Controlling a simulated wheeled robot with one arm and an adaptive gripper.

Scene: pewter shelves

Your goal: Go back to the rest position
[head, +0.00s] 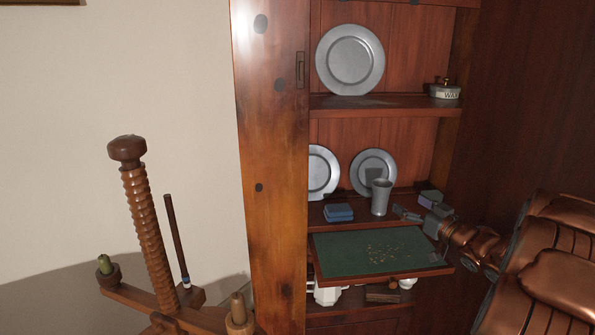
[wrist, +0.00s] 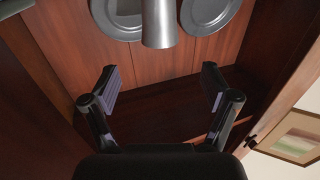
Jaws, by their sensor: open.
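My gripper (head: 416,206) reaches in from the right at the shelf above the green pull-out board. Its two fingers are spread apart with nothing between them, which also shows in the wrist view (wrist: 161,86). A pewter cup (head: 381,198) stands upright on that shelf, just left of the fingers. In the wrist view the cup (wrist: 158,24) is at the top, beyond the fingertips and apart from them.
Pewter plates (head: 373,172) lean at the back of the shelf, near a blue box (head: 338,212). The green board (head: 368,252) juts out below my gripper, with small yellowish bits on it. A wooden screw stand (head: 150,235) is at left.

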